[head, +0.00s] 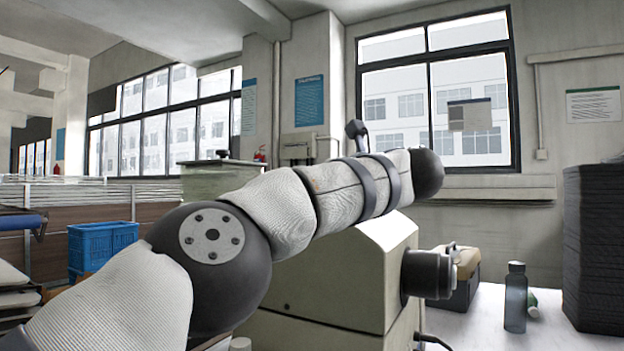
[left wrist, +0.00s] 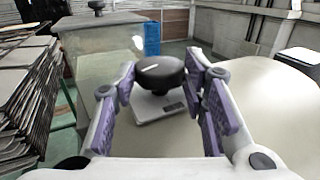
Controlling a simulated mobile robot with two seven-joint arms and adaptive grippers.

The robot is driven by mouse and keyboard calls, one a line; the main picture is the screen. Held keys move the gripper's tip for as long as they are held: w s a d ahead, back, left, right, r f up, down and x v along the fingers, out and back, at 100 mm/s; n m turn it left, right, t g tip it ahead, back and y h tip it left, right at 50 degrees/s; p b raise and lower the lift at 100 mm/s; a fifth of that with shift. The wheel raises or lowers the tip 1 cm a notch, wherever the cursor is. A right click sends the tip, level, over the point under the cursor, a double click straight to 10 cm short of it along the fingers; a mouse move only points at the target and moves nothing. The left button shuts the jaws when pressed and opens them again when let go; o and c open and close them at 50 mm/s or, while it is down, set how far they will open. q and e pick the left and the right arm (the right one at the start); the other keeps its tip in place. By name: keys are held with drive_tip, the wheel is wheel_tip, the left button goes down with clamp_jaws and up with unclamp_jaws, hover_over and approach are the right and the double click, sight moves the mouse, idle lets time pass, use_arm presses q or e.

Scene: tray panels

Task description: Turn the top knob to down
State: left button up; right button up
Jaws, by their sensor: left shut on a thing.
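In the left wrist view a round black knob (left wrist: 163,66) with a white mark line sits above a small silver plate (left wrist: 158,106) with a dark display. The line lies nearly level across the picture, slightly tilted. My left gripper (left wrist: 159,77) has its purple-padded fingers on both sides of the knob and is shut on it. In the head view my left arm crosses from the lower left in front of a beige machine (head: 340,270), and its gripper does not show there. My right gripper is in neither view.
A black cylinder (head: 428,273) juts from the machine's right side. A dark bottle (head: 515,298) and a yellow-topped case (head: 462,285) stand on the white table. A dark stack (head: 595,250) is at the right. A blue crate (head: 100,245) is at the left.

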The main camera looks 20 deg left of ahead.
use_arm(q)
drive_tip(key=shift+a, duration=0.1)
drive_tip(key=o, duration=1.1)
drive_tip(key=shift+a, duration=0.1)
drive_tip(key=shift+o, duration=0.2)
drive_tip(key=v, duration=1.2)
drive_tip(key=shift+r, duration=0.1)
